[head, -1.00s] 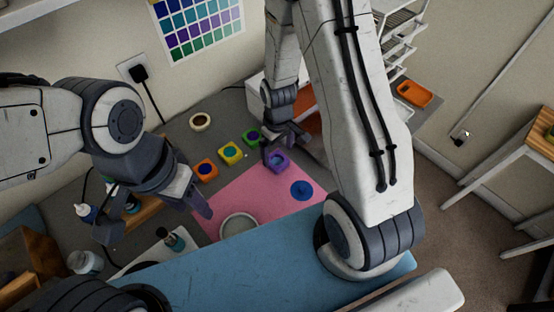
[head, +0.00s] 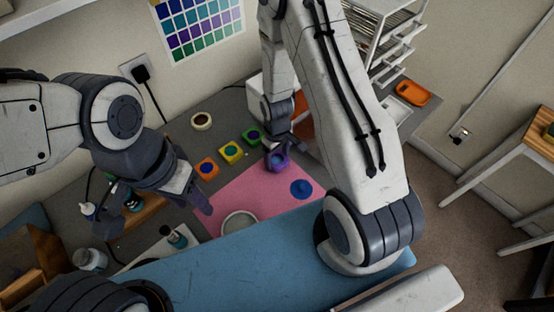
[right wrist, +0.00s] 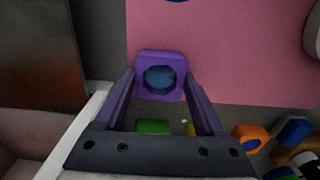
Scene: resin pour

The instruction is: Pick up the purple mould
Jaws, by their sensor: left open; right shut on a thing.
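The purple mould (head: 277,162) is a small square block with a round blue middle, at the far edge of the pink mat. My right gripper (head: 279,148) is over it. In the right wrist view the purple mould (right wrist: 160,59) sits between the fingertips of my right gripper (right wrist: 160,85), which is shut on it. I cannot tell whether the mould is clear of the surface. My left gripper (head: 155,220) is open and empty, to the left of the mat.
Green (head: 252,137), yellow (head: 231,153) and orange (head: 207,169) moulds stand in a row left of the purple one. A blue disc (head: 301,189) and a pale round dish (head: 239,224) lie on the pink mat (head: 255,190). A tape roll (head: 202,121) lies farther back.

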